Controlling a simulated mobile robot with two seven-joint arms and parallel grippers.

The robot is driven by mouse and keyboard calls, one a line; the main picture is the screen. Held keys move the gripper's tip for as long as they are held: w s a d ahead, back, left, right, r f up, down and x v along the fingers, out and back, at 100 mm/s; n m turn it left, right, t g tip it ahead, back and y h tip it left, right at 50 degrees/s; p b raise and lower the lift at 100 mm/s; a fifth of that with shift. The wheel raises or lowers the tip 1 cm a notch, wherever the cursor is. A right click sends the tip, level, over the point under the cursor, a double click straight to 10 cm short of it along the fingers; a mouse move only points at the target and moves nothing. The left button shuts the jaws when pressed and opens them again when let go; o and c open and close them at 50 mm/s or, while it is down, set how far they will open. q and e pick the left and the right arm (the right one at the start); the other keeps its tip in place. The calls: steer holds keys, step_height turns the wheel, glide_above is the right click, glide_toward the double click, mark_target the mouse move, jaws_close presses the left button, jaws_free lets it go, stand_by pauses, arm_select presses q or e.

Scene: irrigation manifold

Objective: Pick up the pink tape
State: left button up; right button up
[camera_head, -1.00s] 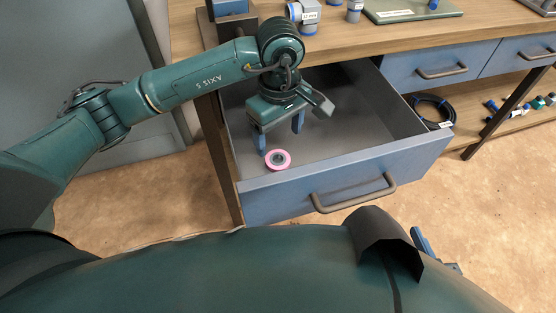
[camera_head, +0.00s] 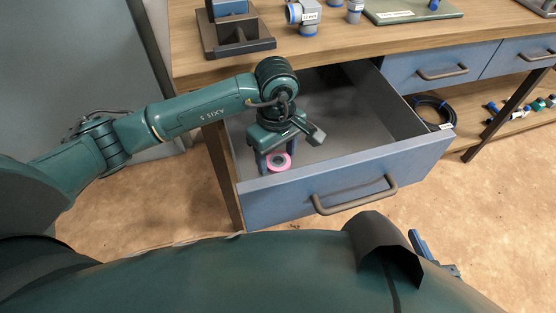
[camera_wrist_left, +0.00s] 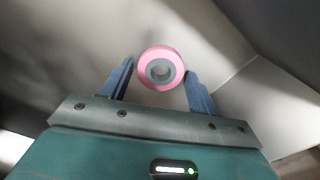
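The pink tape (camera_head: 279,162) is a small roll with a grey core, lying in the open drawer (camera_head: 330,135) near its front left corner. My left gripper (camera_head: 277,165) is down in the drawer with its fingers on either side of the roll. In the left wrist view the pink tape (camera_wrist_left: 160,69) sits between and slightly beyond the tips of the left gripper (camera_wrist_left: 158,72). The fingers are apart, with a gap at the left finger; the right finger is very close to the roll. A blue part of my right gripper (camera_head: 432,250) shows at the lower right, mostly hidden.
The drawer's front wall with a handle (camera_head: 355,195) stands close to the gripper. Above is a wooden workbench (camera_head: 340,40) with a dark stand (camera_head: 235,38), blue-grey fittings (camera_head: 304,14) and a green board (camera_head: 412,10). A black cable coil (camera_head: 432,112) lies on the lower shelf.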

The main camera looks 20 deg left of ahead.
arm_select(q)
steer(key=c, duration=0.7)
steer(key=shift+c, duration=0.2)
steer(key=shift+r, duration=0.1)
